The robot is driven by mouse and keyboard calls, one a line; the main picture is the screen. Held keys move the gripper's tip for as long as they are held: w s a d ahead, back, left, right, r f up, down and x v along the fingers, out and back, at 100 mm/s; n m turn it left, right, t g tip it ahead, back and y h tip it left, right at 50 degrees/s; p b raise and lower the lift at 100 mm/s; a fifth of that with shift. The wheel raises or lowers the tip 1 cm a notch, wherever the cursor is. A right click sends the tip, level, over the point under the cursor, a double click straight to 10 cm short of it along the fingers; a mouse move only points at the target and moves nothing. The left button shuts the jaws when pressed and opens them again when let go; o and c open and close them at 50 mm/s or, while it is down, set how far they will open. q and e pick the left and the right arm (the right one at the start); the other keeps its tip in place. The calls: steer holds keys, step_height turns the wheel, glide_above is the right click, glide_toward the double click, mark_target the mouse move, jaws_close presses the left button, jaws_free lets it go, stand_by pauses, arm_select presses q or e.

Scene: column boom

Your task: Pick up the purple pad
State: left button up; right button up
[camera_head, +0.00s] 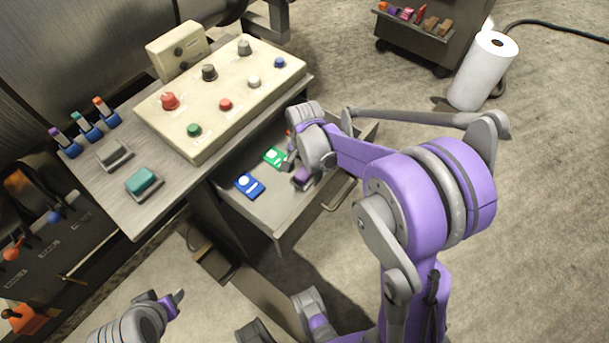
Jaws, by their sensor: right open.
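I cannot pick out the purple pad with certainty. A small purple and dark patch shows at my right gripper (295,168), and I cannot tell whether it is the pad or part of the gripper. My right gripper is open and low over the pulled-out drawer (273,209), its wrist hiding part of the drawer. To its left in the drawer lie a green pad (273,156) and a blue pad (249,185), each with a white mark. My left gripper (174,302) is at the bottom left, away from the drawer; its jaw opening is unclear.
Above the drawer is a bench (100,186) with a cream control box (220,112) bearing several knobs and buttons. A teal block (142,180) sits on the bench. The drawer's front wall and handle (341,195) are close to my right arm. A white roll (482,75) stands at the upper right.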

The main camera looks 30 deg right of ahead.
mark_target(305, 171)
steer(key=c, duration=1.3)
steer(key=shift+r, duration=0.1)
steer(key=shift+c, duration=0.2)
step_height(305, 171, up, 10)
steer(key=shift+f+p, duration=0.1)
steer(key=shift+p, duration=0.75)
